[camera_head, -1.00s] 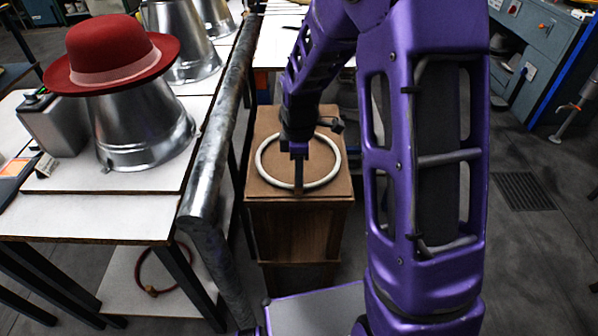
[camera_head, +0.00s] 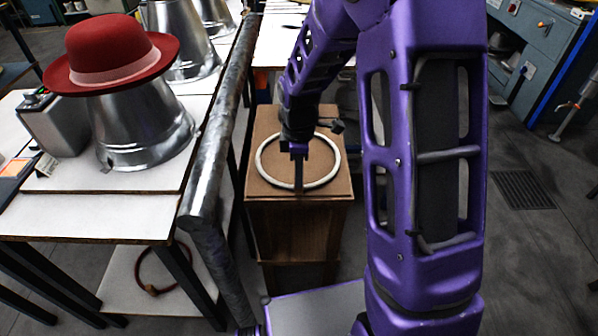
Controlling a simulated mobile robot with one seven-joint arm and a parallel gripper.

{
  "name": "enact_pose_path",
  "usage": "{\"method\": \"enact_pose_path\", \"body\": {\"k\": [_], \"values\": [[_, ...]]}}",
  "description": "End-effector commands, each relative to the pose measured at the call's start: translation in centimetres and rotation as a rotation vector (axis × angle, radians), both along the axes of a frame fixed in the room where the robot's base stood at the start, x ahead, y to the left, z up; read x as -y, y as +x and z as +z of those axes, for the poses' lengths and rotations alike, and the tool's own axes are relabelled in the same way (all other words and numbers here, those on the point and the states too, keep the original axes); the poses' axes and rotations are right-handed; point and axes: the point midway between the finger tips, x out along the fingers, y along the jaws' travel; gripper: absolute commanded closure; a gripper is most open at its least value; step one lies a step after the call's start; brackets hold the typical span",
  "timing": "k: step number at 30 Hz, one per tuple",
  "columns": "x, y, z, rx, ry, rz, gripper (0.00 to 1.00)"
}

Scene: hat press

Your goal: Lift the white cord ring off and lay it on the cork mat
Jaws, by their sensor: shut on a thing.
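The white cord ring (camera_head: 264,171) is a pale hoop over the brown top of a wooden cabinet. The brown cork-coloured surface (camera_head: 262,125) on the cabinet looks like the cork mat. My gripper (camera_head: 298,186) points down at the near side of the ring and is shut on the ring's near edge. The ring looks flat and level, lying on or just over the brown surface; I cannot tell whether there is a gap. The fingertips are small and partly merge with the ring.
A red hat (camera_head: 112,55) sits on a metal hat block (camera_head: 145,125) on the left table (camera_head: 100,215). A metal pipe rail (camera_head: 215,140) runs between that table and the cabinet (camera_head: 300,235). A dark red ring (camera_head: 150,285) lies on the lower shelf. Open floor is at right.

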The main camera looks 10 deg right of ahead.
Motion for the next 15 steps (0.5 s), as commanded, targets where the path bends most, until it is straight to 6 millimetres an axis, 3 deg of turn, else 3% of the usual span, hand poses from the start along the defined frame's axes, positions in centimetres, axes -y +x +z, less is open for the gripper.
{"method": "enact_pose_path", "body": {"k": [6, 7, 12, 15], "values": [[-0.01, 0.01, 0.02, 0.001, 0.0, 0.0, 1.0], [-0.01, 0.02, 0.03, 0.001, 0.0, 0.0, 0.68], [-0.01, 0.02, 0.03, 0.001, 0.0, 0.0, 0.38], [-0.01, 0.01, 0.03, 0.001, 0.0, 0.0, 0.38]]}}
